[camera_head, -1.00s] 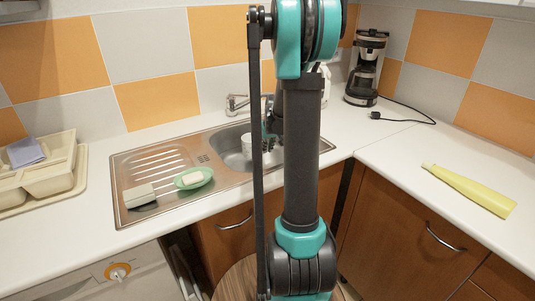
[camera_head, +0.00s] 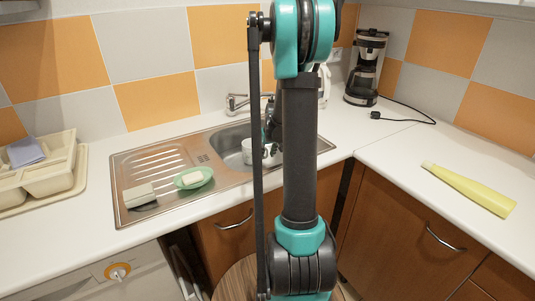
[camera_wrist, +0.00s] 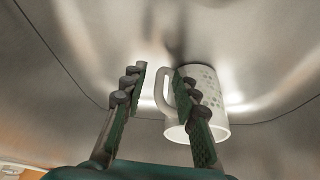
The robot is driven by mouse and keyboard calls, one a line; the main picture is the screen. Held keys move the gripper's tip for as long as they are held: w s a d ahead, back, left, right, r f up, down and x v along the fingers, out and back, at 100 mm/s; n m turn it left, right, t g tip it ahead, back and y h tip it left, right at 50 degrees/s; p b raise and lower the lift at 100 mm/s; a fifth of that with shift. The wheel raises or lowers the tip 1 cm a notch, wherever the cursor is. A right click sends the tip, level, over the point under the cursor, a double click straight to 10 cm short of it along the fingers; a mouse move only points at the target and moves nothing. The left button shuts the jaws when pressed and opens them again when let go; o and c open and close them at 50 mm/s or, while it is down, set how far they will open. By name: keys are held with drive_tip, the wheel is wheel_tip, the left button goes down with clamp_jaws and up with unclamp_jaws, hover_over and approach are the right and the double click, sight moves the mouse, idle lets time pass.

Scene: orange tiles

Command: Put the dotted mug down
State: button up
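The dotted mug (camera_wrist: 205,95) is white with grey dots and shows in the wrist view inside the metal sink basin. It looks tilted in that view. Its handle lies in the gap between my fingers. My gripper (camera_wrist: 158,78) is open, with its right finger in front of the mug's side; I cannot tell whether that finger touches it. In the head view the mug (camera_head: 253,152) shows in the sink (camera_head: 231,141), partly hidden by my arm. My gripper is mostly hidden there.
A green soap dish (camera_head: 186,182) and a whitish block (camera_head: 140,196) lie on the drainboard. A faucet (camera_head: 240,102) stands behind the basin. A dish rack (camera_head: 55,178) is at left, a coffee maker (camera_head: 366,70) at back right. A yellow bottle (camera_head: 470,190) lies on the right counter.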

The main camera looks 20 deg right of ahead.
drive_tip(key=shift+r, duration=0.1)
drive_tip(key=v, duration=1.2)
